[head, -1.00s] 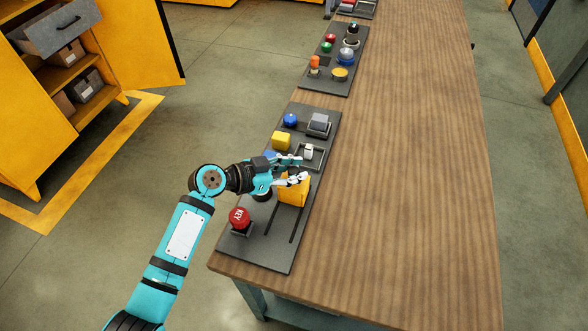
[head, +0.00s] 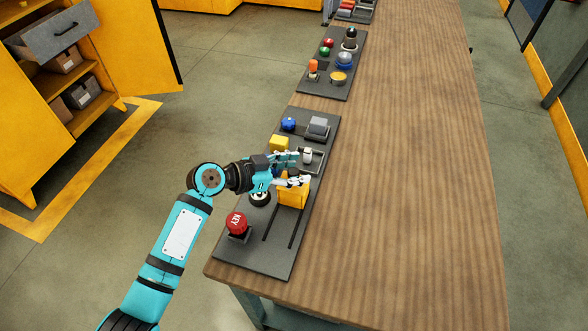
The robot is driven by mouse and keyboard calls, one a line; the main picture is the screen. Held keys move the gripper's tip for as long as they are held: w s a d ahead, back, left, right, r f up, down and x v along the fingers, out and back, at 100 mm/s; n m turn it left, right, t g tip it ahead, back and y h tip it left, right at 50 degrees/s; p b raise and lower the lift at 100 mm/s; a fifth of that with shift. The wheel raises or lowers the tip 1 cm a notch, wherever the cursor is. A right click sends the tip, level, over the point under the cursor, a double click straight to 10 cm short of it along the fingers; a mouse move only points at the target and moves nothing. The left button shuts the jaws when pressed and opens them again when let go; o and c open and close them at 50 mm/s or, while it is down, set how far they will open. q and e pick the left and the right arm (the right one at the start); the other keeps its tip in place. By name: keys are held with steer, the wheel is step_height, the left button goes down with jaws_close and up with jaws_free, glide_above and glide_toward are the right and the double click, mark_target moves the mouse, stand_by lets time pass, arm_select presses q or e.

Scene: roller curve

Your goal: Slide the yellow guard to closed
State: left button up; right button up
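The yellow guard (head: 292,196) is a block on the dark nearest panel (head: 262,258), at the far end of two parallel slots that run toward the near edge. My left gripper (head: 299,170) reaches in from the left over the far side of the guard. Its two fingers are spread apart, with nothing seen between them. The lower finger overlaps the guard's top far edge in the picture; I cannot tell if it touches. My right gripper is out of view.
Beyond the gripper are a yellow block (head: 279,144), a white switch (head: 308,157), a blue knob (head: 289,124) and a grey block (head: 318,127). The wooden bench (head: 400,180) is clear to the right.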

arm_select(q)
steer(key=shift+s, duration=0.1)
steer(key=v, duration=1.2)
steer(key=shift+r, duration=0.1)
